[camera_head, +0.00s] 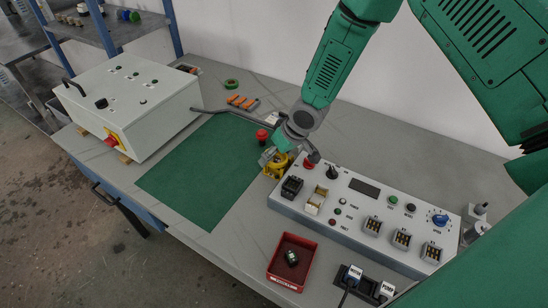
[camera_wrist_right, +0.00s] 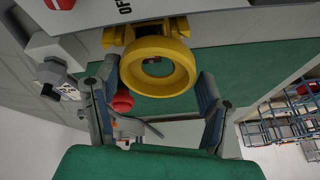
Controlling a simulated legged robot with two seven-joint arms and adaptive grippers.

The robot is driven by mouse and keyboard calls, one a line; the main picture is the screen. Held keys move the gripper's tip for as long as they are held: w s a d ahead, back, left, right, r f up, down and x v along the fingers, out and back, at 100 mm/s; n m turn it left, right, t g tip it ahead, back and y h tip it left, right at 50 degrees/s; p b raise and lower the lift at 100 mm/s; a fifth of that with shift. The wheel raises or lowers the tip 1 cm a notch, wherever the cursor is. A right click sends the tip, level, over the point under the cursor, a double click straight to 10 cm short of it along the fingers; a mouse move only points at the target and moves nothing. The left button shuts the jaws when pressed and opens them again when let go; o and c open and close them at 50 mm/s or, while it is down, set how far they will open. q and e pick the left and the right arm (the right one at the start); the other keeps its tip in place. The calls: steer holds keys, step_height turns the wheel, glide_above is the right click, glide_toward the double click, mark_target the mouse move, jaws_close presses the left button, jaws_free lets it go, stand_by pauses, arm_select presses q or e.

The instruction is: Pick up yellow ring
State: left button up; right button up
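The yellow ring (camera_head: 277,167) stands at the left end of the light control panel, partly hidden by my right gripper (camera_head: 283,150). In the right wrist view, the yellow ring (camera_wrist_right: 180,83) appears upright with a yellow base behind it. The right gripper's two grey fingers (camera_wrist_right: 158,85) are spread, one on each side of the ring, with the left fingertip closer to it. A gap shows between the ring and the right finger. I cannot tell whether the left finger touches it. My left gripper is not in view.
The control panel (camera_head: 350,205) has switches and knobs beside the gripper. A red knob (camera_head: 262,136) stands just behind. A green mat (camera_head: 195,175) lies left, with a white box (camera_head: 130,95) beyond it. A red tray (camera_head: 274,272) sits in front.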

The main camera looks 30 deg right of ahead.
steer(key=shift+d, duration=0.1)
steer(key=c, duration=0.3)
steer(key=shift+d+f, duration=0.1)
steer(key=shift+d, duration=0.05)
steer(key=shift+c, duration=0.6)
step_height(320, 180, up, 9)
steer(key=shift+g+h, duration=0.3)
steer(key=shift+h, duration=0.6)
steer(key=shift+s+d+f+b, duration=0.1)
steer(key=shift+f+b, duration=1.35)
steer(key=shift+f, duration=0.35)
steer(key=shift+d+f+b, duration=0.1)
steer(key=shift+f+b, duration=1.3)
steer(key=shift+f, duration=0.4)
steer(key=shift+s+p, duration=0.1)
steer(key=shift+p, duration=0.6)
steer(key=shift+f+b, duration=0.5)
steer(key=shift+f, duration=0.35)
